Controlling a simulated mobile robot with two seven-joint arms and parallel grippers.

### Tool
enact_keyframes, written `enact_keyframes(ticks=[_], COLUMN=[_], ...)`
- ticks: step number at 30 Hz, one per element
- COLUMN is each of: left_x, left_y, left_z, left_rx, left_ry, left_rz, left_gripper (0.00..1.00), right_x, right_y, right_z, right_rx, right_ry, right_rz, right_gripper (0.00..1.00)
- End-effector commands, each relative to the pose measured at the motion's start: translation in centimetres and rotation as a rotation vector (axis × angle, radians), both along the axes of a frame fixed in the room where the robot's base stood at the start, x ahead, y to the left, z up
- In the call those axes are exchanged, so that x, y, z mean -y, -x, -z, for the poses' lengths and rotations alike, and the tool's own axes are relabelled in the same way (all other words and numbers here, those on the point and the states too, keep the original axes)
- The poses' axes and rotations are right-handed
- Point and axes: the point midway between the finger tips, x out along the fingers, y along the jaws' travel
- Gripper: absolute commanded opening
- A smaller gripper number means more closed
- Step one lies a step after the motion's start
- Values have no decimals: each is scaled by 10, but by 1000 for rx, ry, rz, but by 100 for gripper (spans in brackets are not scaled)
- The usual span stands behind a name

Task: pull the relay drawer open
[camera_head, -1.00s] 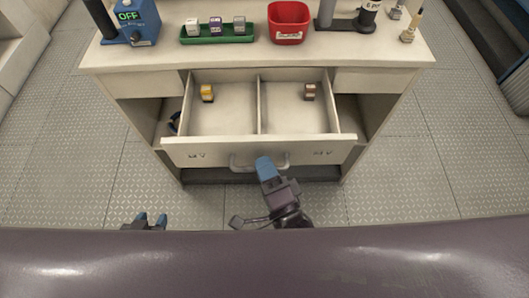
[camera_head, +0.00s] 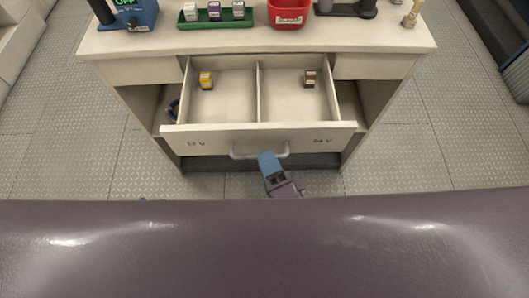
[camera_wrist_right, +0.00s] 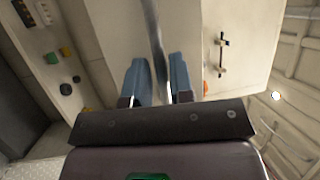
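The relay drawer (camera_head: 230,139) stands pulled out of the white cabinet, and its two compartments show from above. A yellow relay (camera_head: 206,80) is in the left compartment and a brown relay (camera_head: 310,79) is in the right one. The drawer's bar handle (camera_head: 240,153) is on its front. My right gripper (camera_head: 269,162) is at the handle. In the right wrist view its two blue fingers (camera_wrist_right: 158,80) are on either side of the grey bar, closed around it. My left gripper is hidden behind my body's front edge.
On the counter (camera_head: 150,43) are a green tray (camera_head: 215,22) of small blocks, a red bin (camera_head: 289,14) and a blue box marked OFF (camera_head: 140,17). Open shelves flank the drawer.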

Motion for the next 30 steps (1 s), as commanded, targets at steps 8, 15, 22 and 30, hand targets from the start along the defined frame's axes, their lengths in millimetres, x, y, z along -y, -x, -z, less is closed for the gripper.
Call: enact_keyframes(ticks=[8,15,22,30], left_x=[2,1,-1,-2], left_y=[0,1,1,2], left_z=[0,2,3,3], left_rx=[1,-4,-6,-7], left_ry=[6,4,-1,-6], left_rz=[-5,-5,0,4], left_gripper=[43,43,43,43], right_x=[20,31,34,34], right_y=[48,75,83,83], right_z=[10,14,15,15], right_rx=[-4,-1,-1,-1], right_ry=[1,0,-2,-2], right_rz=[-2,-1,-1,-1], right_gripper=[22,22,22,22])
